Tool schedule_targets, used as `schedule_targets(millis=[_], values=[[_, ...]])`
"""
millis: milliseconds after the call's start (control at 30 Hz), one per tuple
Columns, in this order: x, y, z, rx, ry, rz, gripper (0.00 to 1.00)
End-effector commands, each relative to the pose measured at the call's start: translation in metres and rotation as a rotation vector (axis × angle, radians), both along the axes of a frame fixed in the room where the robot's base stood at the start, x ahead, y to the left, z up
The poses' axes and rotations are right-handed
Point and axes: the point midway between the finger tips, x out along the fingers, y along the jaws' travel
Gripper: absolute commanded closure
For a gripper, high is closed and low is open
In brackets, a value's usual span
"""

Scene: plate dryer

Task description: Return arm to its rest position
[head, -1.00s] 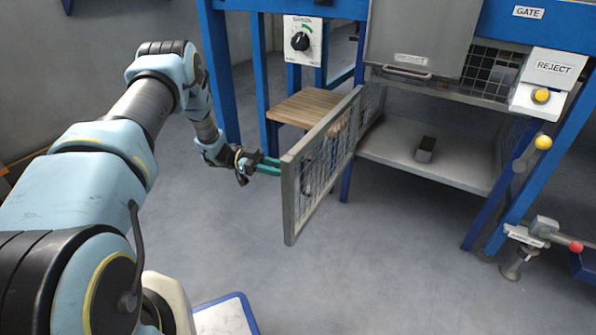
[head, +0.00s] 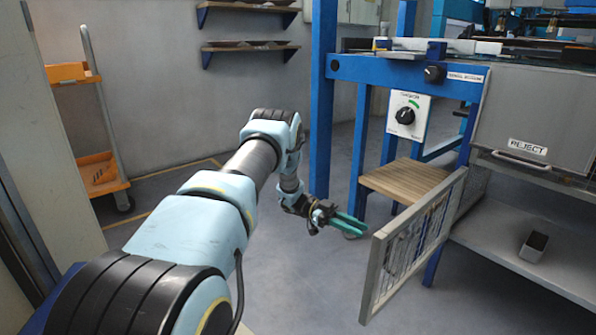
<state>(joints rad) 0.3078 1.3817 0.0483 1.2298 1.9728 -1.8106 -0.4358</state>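My arm reaches out from the lower left of the head view, light blue and grey. My gripper (head: 355,223) is at its end, with two green fingers pointing right. The fingers show as two separate tips with a narrow gap, and nothing is seen between them. The tips are just left of the near edge of a grey-framed mesh door (head: 418,243). The door stands swung open from the blue-framed machine. I cannot tell whether the tips touch its frame.
A wooden shelf (head: 404,182) sits behind the door, below a dial box (head: 408,115). A small dark block (head: 534,246) lies on the machine's grey lower shelf (head: 490,225). A blue post (head: 323,100) stands behind my gripper. An orange trolley (head: 101,172) is at left. Floor between is clear.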

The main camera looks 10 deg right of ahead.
Motion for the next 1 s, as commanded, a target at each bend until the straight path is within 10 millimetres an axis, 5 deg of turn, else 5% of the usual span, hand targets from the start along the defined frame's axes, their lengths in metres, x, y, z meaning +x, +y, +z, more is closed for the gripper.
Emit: schedule_targets(millis=[167,267,400,533,633,733,900,1000], values=[[0.067,-0.026,0.053,0.035,-0.17,0.373,0.7],[0.116,-0.024,0.087,0.102,-0.257,0.646,0.7],[0.171,0.012,0.13,0.249,-0.324,1.011,0.7],[0.193,0.074,0.16,0.441,-0.319,1.317,0.7],[0.184,0.13,0.174,0.617,-0.264,1.52,0.7],[0.151,0.188,0.182,0.816,-0.162,1.686,0.7],[0.055,0.261,0.181,1.146,0.089,1.844,0.7],[-0.001,0.283,0.179,1.291,0.236,1.868,0.7]])
